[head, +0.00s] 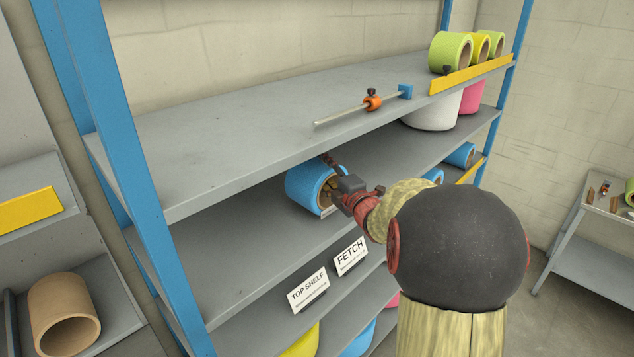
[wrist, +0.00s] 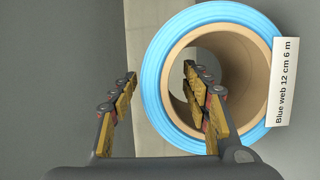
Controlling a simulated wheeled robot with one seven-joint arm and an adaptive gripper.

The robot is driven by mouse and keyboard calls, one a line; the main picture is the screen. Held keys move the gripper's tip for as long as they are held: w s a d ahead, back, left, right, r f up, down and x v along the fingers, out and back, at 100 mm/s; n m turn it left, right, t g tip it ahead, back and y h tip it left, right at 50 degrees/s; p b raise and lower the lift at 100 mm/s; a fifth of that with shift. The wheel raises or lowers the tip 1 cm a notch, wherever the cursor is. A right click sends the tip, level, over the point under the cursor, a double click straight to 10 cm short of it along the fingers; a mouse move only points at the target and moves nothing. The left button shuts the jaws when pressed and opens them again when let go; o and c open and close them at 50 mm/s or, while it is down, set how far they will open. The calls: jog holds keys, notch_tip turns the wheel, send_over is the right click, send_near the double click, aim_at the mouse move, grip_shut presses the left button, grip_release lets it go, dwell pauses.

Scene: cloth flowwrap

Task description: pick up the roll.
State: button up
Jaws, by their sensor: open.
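The blue roll (head: 303,190) lies on its side on the middle shelf, its brown core facing my arm. In the wrist view the roll (wrist: 156,62) has a white label reading "Blue web 12 cm 6 m" at its right edge. My gripper (head: 328,172) is open at the roll's near end. In the wrist view my gripper (wrist: 159,74) straddles the roll's wall: the right finger reaches into the hollow core, and the left finger is outside the blue rim. I cannot tell whether either finger touches it. My arm hides part of the shelf right of the roll.
The top shelf (head: 230,125) overhangs the roll closely. It holds a rod with an orange clamp (head: 372,102) and green and yellow rolls (head: 450,52) behind a yellow lip. More blue rolls (head: 461,155) sit further right. "TOP SHELF" (head: 308,290) and "FETCH" (head: 350,255) signs are at the front.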

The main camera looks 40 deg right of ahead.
jog(key=shift+w+d, duration=0.1)
jog(key=shift+w, duration=0.4)
jog(key=shift+c, duration=0.4)
jog(key=c, duration=1.1)
grip_shut()
